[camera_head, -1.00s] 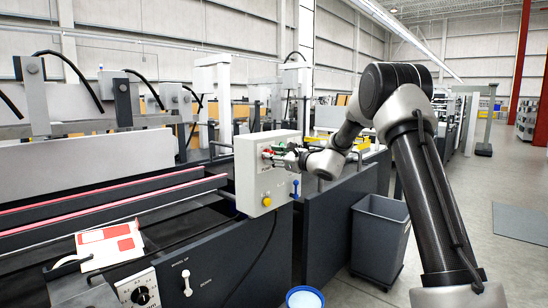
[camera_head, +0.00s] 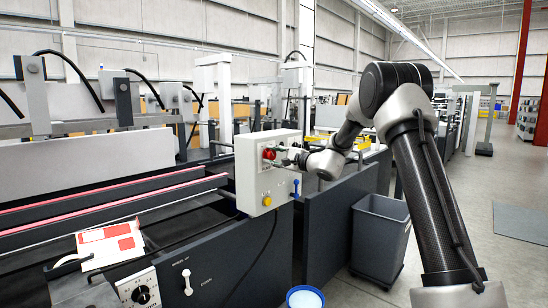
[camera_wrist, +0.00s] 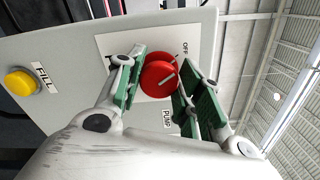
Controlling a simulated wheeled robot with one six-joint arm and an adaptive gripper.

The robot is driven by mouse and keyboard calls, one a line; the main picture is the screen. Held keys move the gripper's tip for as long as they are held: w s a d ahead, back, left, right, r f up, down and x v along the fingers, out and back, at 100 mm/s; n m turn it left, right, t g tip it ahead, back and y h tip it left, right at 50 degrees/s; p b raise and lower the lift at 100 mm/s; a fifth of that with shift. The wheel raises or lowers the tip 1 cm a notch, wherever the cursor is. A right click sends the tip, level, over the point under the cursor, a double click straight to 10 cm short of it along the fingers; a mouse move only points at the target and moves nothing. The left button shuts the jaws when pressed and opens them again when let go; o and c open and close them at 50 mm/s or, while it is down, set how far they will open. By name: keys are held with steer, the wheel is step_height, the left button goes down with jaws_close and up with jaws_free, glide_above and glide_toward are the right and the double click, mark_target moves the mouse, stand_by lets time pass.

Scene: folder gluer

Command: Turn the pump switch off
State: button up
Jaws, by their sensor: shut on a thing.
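The pump switch is a round red knob (camera_wrist: 158,77) on a light grey control box (camera_head: 250,180); it also shows in the head view (camera_head: 268,153). A PUMP label (camera_wrist: 167,119) and an OFF label (camera_wrist: 186,47) sit beside it. A white mark on the knob slants toward the upper right, on the side of the OFF label. My gripper (camera_wrist: 160,88) has one green-padded finger on each side of the knob and is shut on it. In the head view my gripper (camera_head: 284,156) reaches the box from the right, its fingertips small there. Part of the other label is hidden by the left finger.
A yellow FILL button (camera_wrist: 20,82) is on the same box, and a blue-handled lever (camera_head: 295,187) is on its side. A grey bin (camera_head: 380,235) stands on the floor below my arm. Machine rails lie left of the box; open floor is at right.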

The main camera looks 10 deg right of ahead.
steer(key=shift+n, duration=0.4)
steer(key=o, duration=1)
steer(key=v, duration=1.2)
